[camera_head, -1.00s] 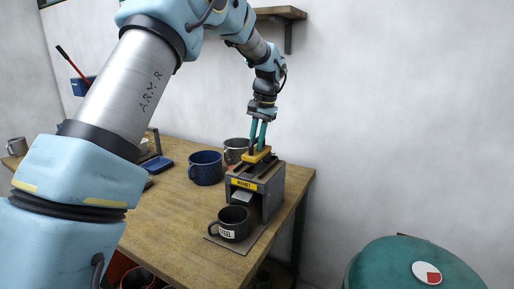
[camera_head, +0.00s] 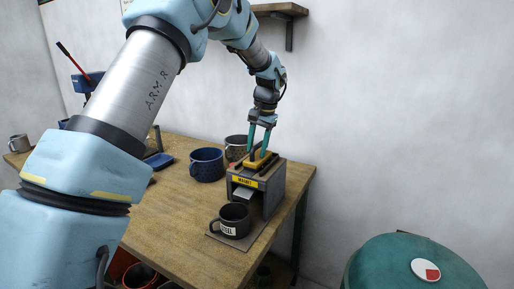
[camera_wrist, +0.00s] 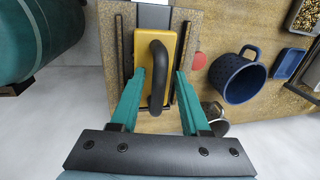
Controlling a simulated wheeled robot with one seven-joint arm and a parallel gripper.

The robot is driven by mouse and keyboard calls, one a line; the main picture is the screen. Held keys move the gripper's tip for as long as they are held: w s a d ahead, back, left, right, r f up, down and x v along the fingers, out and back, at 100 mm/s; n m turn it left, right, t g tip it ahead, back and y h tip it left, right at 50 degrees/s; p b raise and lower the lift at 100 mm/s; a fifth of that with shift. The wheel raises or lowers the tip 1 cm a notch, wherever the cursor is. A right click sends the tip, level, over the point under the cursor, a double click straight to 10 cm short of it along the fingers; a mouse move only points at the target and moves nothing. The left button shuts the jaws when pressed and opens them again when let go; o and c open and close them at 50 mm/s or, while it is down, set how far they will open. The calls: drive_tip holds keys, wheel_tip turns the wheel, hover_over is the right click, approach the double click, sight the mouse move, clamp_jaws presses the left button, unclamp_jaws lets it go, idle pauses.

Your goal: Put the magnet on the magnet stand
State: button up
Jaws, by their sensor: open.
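The magnet is a yellow block (camera_head: 257,163) with a dark curved handle. It lies on top of the grey magnet stand (camera_head: 271,185), which has a yellow label on its front. In the wrist view the magnet (camera_wrist: 140,60) lies lengthwise between two dark rails of the stand (camera_wrist: 119,50). My gripper (camera_head: 259,151) is just above the stand. In the wrist view my gripper (camera_wrist: 159,74) is open, with one teal finger on each side of the handle (camera_wrist: 158,75) and visible gaps between.
A dark mug labelled STEEL (camera_head: 234,217) stands on a plate at the stand's front. A blue mug (camera_head: 206,165) and a grey mug (camera_head: 236,144) stand left of and behind it. A green drum (camera_head: 415,267) is at the lower right. A wall shelf (camera_head: 280,9) is above.

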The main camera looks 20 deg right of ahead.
wheel_tip(320, 180, up, 12)
drive_tip(key=s+d+b, duration=0.2)
drive_tip(key=b, duration=0.1)
drive_tip(key=a+f+n+h, duration=0.15)
drive_tip(key=a+f, duration=0.25)
drive_tip(key=a, duration=0.7)
drive_tip(key=a+f+n+y, duration=0.15)
drive_tip(key=a+f, duration=0.25)
drive_tip(key=a, duration=0.7)
drive_tip(key=s+a+f+n, duration=0.3)
drive_tip(key=s+a+f, duration=0.1)
drive_tip(key=s+a, duration=0.3)
drive_tip(key=s+a+f+n+h, duration=0.1)
drive_tip(key=s+a+f+n, duration=0.2)
drive_tip(key=s+a, duration=0.5)
drive_tip(key=shift+s+a+f+h, duration=0.3)
drive_tip(key=shift+a+f, duration=0.35)
drive_tip(key=shift+a, duration=0.4)
